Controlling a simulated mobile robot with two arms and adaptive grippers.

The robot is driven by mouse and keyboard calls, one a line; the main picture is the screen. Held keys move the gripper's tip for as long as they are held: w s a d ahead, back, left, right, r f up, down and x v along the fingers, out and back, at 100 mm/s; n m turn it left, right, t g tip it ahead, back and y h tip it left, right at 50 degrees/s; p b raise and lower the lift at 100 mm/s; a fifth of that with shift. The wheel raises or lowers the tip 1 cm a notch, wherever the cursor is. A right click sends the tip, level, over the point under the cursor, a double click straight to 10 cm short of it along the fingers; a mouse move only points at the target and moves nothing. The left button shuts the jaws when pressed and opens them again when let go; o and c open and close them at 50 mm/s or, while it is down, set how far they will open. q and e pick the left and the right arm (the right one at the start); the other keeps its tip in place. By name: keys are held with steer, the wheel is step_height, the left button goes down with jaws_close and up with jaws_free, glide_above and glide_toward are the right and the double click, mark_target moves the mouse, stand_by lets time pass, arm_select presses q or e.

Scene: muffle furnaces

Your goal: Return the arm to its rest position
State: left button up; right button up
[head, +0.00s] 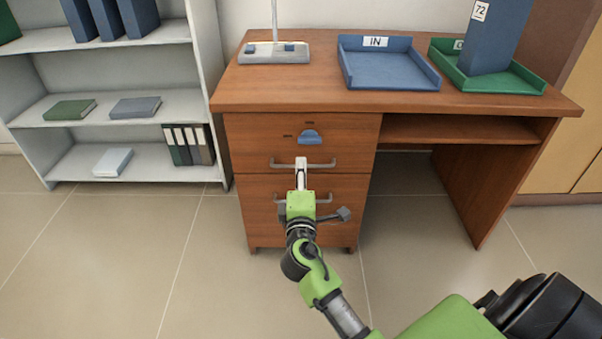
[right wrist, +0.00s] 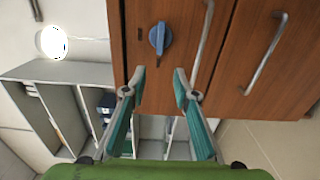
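My right arm reaches up from the bottom of the head view, and my right gripper (head: 301,163) is in front of the wooden desk's drawers, over the upper drawer's handle (head: 322,164) in the picture. The right wrist view shows this gripper (right wrist: 160,73) with its two fingers apart and nothing held between them. A blue knob (head: 310,137) is on the upper drawer's front. In the right wrist view the knob (right wrist: 160,39) lies just beyond the fingertips, and the handle (right wrist: 205,28) is beside the right finger. Both drawers look shut. My left gripper is not in view.
The desk (head: 400,100) carries a blue IN tray (head: 392,84), a green tray (head: 525,87) with a blue binder (head: 488,40), and a grey stand base (head: 270,56). A white shelf (head: 95,100) stands at left. Tiled floor (head: 130,260) is clear at lower left.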

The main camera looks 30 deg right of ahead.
stand_by(0.6)
